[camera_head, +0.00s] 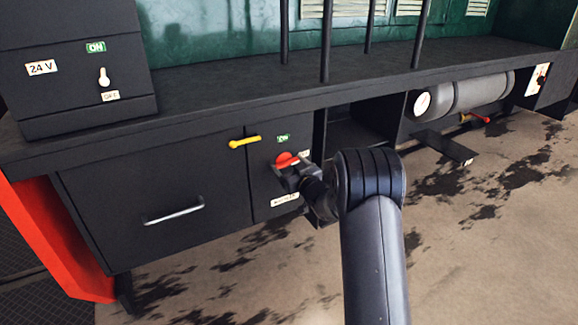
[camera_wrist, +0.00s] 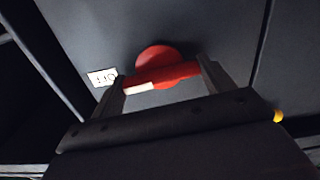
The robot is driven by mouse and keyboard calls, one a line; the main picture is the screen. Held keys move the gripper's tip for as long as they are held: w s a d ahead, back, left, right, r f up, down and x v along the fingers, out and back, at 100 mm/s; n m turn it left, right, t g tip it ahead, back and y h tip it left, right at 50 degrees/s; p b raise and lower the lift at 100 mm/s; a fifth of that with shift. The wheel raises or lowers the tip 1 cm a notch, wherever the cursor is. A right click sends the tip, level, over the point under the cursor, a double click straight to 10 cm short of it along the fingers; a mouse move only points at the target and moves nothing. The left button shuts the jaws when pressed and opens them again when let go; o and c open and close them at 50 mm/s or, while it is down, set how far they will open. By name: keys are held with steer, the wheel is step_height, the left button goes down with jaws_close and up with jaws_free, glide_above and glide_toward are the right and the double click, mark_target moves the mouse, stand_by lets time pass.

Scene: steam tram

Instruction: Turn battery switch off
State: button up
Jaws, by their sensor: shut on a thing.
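The red battery switch (camera_head: 285,158) is a round knob with a bar handle on the dark cabinet front. My gripper (camera_head: 292,171) is at the switch, partly covering it. In the wrist view the red switch (camera_wrist: 158,56) shows close up, its bar handle between the two fingers of my gripper (camera_wrist: 163,82). The fingers are shut on the handle. A white stripe on the handle lies on the side towards the white OFF label (camera_wrist: 102,77). A green ON label (camera_head: 284,138) is above the knob in the head view.
A yellow handle (camera_head: 244,142) sits just left of the switch. A drawer with a metal pull (camera_head: 174,211) is further left. A 24 V panel with a white toggle (camera_head: 104,77) stands on the counter (camera_head: 215,97). A grey cylinder (camera_head: 470,95) is at right.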

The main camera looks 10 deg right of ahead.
steer(key=shift+m, duration=0.6)
steer(key=o, duration=1)
steer(key=p+v, duration=0.2)
steer(key=v, duration=0.9)
steer(key=shift+w, duration=0.1)
